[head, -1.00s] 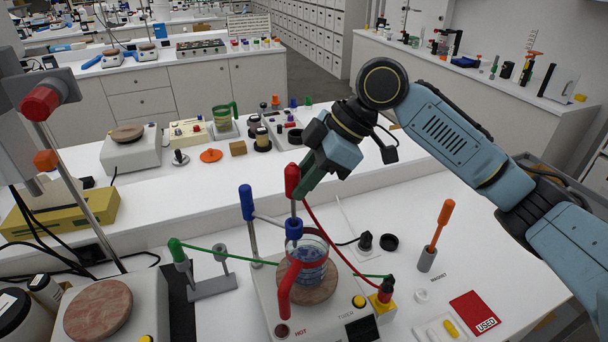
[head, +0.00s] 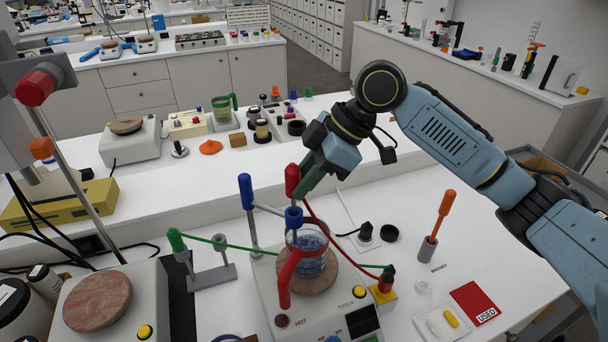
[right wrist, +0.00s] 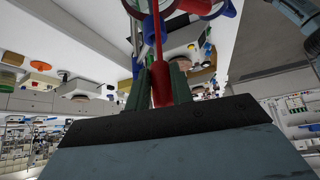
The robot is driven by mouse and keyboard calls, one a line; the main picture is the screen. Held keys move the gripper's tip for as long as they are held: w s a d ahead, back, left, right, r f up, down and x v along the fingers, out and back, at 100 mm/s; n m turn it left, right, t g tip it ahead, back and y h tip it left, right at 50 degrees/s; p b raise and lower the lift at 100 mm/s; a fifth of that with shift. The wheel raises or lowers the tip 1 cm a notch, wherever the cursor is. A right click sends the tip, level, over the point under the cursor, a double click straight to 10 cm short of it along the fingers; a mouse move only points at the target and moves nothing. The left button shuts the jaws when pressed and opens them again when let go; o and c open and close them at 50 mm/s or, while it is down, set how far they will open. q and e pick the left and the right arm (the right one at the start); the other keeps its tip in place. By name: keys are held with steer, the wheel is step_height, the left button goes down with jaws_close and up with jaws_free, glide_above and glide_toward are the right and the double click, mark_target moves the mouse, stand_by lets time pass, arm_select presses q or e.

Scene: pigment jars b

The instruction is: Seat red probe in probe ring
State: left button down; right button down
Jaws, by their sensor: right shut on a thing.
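The red probe (head: 292,178) is upright, its red handle between the green fingers of my right gripper (head: 298,184). In the right wrist view, the fingers (right wrist: 161,86) are shut on the red handle (right wrist: 161,74). The blue probe ring (head: 293,217) is held out on an arm from a blue-topped post (head: 246,194), above a glass beaker (head: 311,258). The handle is just above the ring. A short piece of metal shaft shows between them and seems to enter the ring. The lower tip is hard to make out. My left gripper is not in view.
The beaker, with a red handle (head: 287,279), stands on a hotplate (head: 262,285). A red cable runs from the probe to a plug on a yellow block (head: 382,294). A green-handled probe (head: 176,239) sits left. An orange-handled tool (head: 445,207) stands right.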

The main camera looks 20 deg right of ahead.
steer(key=shift+f+b, duration=0.75)
steer(key=shift+f, duration=1.25)
steer(key=c, duration=1.1)
jaws_free()
steer(key=shift+c, duration=0.2)
steer(key=shift+r, duration=0.15)
steer(key=v, duration=1.3)
steer(key=shift+d+b, duration=0.15)
steer(key=shift+b, duration=0.3)
